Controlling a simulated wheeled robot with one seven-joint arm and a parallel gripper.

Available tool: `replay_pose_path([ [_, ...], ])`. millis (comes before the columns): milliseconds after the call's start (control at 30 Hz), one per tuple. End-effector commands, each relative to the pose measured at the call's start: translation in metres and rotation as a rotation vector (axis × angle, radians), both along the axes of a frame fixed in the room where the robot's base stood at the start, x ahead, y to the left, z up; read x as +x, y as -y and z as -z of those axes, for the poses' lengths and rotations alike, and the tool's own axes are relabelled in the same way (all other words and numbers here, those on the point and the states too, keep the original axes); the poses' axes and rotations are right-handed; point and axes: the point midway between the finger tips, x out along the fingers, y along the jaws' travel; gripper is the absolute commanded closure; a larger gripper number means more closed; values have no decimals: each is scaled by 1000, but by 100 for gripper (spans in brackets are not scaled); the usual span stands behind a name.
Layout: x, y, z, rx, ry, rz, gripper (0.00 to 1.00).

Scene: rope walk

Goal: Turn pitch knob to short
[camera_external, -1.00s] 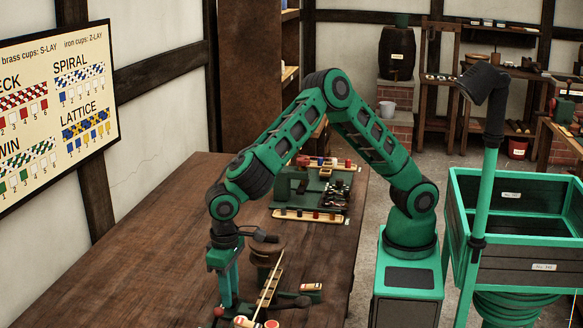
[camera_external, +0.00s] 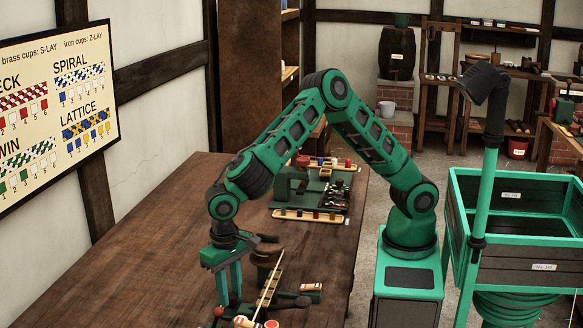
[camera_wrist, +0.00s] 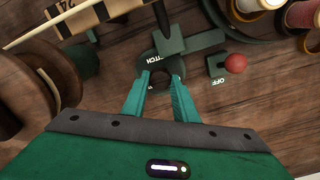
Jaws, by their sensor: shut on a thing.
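The pitch knob (camera_wrist: 161,69) is a small dark round piece at the middle of the wrist view. Partly readable white lettering stands beside it; the knob's pointer setting cannot be read. My gripper (camera_wrist: 160,86) has its two teal fingers down on either side of the knob, shut on it. In the outside view my gripper (camera_external: 229,302) points straight down at the near part of the bench, and the knob is hidden there by the fingers and nearby parts.
A red ball-topped lever (camera_wrist: 236,63) stands right of the knob by an OFF label. Spools (camera_wrist: 300,14) crowd the upper right corner. A wooden reel (camera_wrist: 22,85) stands left, near a numbered light strip (camera_wrist: 85,15). The wooden bench (camera_external: 150,235) is clear to the left.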

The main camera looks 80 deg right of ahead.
Motion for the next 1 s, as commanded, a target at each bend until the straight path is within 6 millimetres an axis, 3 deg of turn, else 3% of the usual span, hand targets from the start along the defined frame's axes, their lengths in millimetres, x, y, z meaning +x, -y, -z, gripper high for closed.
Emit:
replay_pose_path([
  [167,1,-1,-1,4,4,-1,96],
  [200,1,-2,-1,4,4,-1,69],
  [267,1,-1,-1,4,3,-1,55],
  [667,1,-1,-7,3,4,-2,55],
  [1000,2,-2,-64,4,4,-1,55],
])
